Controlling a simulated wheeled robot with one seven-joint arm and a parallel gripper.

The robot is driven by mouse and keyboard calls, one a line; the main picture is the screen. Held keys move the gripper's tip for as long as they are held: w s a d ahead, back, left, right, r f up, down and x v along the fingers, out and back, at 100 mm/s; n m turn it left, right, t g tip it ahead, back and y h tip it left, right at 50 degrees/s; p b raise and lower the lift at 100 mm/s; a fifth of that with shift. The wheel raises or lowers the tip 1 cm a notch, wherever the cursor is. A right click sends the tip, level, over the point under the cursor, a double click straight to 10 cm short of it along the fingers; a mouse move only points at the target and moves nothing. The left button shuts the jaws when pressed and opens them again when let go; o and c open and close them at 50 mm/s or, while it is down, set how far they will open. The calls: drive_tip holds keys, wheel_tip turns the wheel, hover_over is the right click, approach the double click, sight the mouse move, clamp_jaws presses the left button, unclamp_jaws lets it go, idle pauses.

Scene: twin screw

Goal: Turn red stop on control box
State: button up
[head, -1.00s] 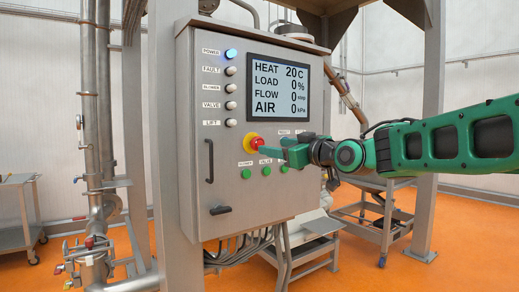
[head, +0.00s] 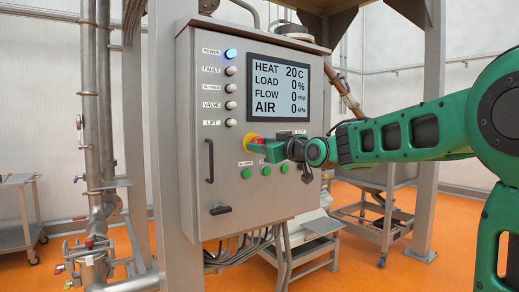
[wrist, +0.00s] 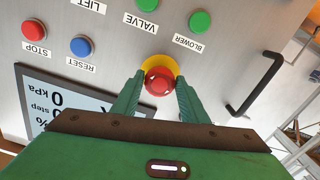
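The control box (head: 185,150) is a grey upright cabinet. Its red stop knob (wrist: 160,80) is a round red mushroom button on a yellow collar (wrist: 168,63). In the head view, my gripper mostly covers the knob, and only part of its yellow collar (head: 250,137) shows. My gripper (wrist: 160,76) is at the panel, with one green finger on each side of the red knob. The fingers look spread, with thin gaps beside the knob; contact is not clear. Nothing else is between them.
A flat red button labelled STOP (wrist: 34,31) and a blue RESET button (wrist: 81,46) are close by. Green buttons (wrist: 200,22) sit beyond the knob. The display (head: 279,87) is above. A black door handle (head: 210,160) stands out at left.

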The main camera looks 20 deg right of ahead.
drive_tip(key=c, duration=0.5)
drive_tip(key=shift+m, duration=3.8)
drive_tip(key=shift+d, duration=0.1)
